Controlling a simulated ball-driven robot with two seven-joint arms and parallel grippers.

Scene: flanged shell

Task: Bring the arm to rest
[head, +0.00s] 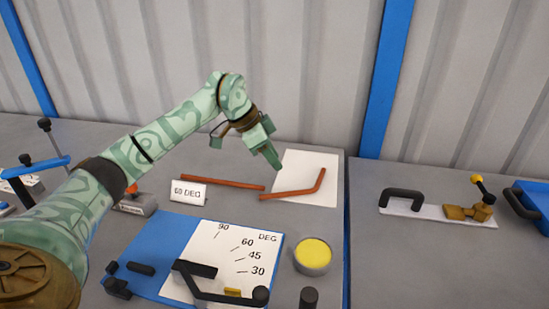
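My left arm, pale green with a swirl pattern, comes in from the left and reaches over the bench. My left gripper (269,153) points down and to the right, over the left edge of a white sheet (312,166). Its fingers overlap from this side, so I cannot tell whether they are open or shut. I see nothing hanging from it. A bent copper-coloured rod (297,191) lies partly on the sheet, below the gripper. A straight rod (222,182) lies to its left. My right gripper is not in view.
A "60 DEG" card (188,192) stands before the straight rod. A blue board (163,246) carries an angle chart (222,250) and a black lever (212,290). A yellow-topped round tin (313,255) stands beside it. A toggle clamp (470,211) is at right. Corrugated wall behind.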

